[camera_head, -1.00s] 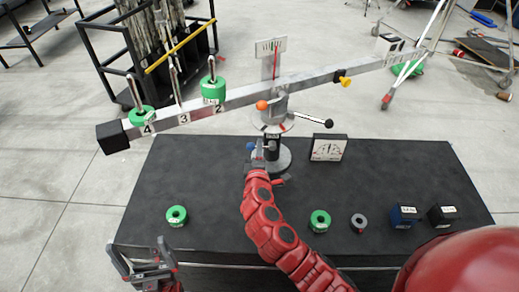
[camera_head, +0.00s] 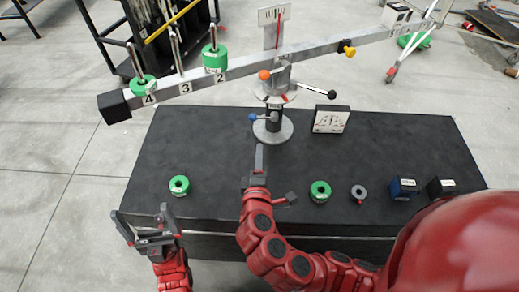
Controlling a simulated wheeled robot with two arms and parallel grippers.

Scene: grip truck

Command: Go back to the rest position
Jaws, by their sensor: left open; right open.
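My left gripper (camera_head: 148,225) is open and empty at the front left edge of the black table, below a green ring weight (camera_head: 179,186). My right gripper (camera_head: 274,176) is open and empty over the middle of the table, in front of the balance stand (camera_head: 273,128). It is apart from the stand and left of another green ring weight (camera_head: 320,191). The balance beam (camera_head: 268,68) is tilted, its left end lower. Two green weights (camera_head: 143,86) (camera_head: 214,58) sit on the beam's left arm at the marks 4 and 2.
The black table (camera_head: 220,150) carries a grey ring (camera_head: 358,193), a blue block (camera_head: 404,188), a black block (camera_head: 440,187) and a small sign (camera_head: 331,119) at the back. A dark rack (camera_head: 115,40) stands behind left. The table's left half is mostly clear.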

